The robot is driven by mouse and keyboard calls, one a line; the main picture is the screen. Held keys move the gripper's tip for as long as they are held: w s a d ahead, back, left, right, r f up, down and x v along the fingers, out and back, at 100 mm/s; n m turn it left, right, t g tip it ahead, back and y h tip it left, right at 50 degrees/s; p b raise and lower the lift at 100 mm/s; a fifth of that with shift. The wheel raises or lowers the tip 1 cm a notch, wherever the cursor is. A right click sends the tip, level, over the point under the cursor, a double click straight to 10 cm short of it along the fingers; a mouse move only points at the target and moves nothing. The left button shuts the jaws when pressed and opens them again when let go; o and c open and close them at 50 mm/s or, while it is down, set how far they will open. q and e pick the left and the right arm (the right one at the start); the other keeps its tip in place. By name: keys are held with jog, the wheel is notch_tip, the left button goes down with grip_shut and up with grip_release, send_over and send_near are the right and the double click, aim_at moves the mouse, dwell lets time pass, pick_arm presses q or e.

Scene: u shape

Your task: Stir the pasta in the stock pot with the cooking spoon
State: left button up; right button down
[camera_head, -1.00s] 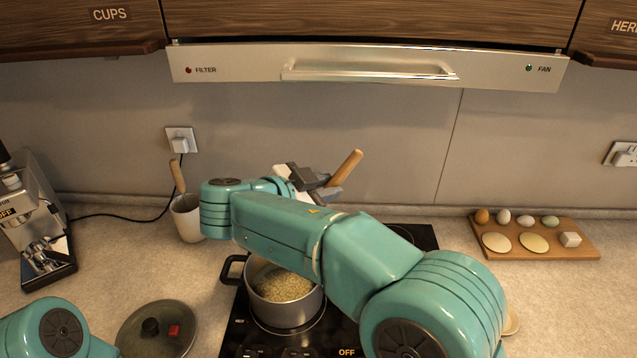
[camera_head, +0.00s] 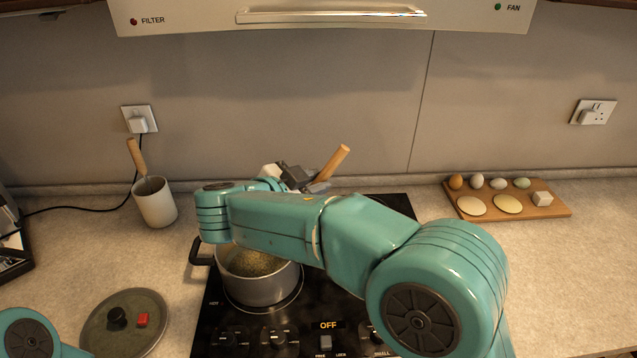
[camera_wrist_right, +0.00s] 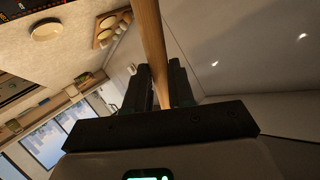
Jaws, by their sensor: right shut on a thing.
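The grey stock pot (camera_head: 262,289) stands on the black hob with pale pasta (camera_head: 252,263) inside. My right forearm hides part of its far side. My right gripper (camera_head: 303,180) is behind and above the pot, shut on the wooden handle (camera_head: 333,163) of the cooking spoon. The handle tilts up to the right; the spoon's lower end is hidden behind my arm, so I cannot tell whether it is in the pot. In the right wrist view the handle (camera_wrist_right: 151,40) runs between the fingers of my right gripper (camera_wrist_right: 162,85). My left gripper is out of view.
A pot lid (camera_head: 152,307) lies on the counter left of the hob (camera_head: 345,300). A white cup (camera_head: 155,205) with a wooden-handled utensil stands at the back left. A wooden board (camera_head: 540,209) with eggs and other items is at the right.

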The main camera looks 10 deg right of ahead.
jog(key=a+f+b, duration=0.5)
jog(key=f+b, duration=0.2)
jog(key=f, duration=0.1)
jog(key=shift+w+f+b, duration=0.2)
jog(key=shift+w+b, duration=0.2)
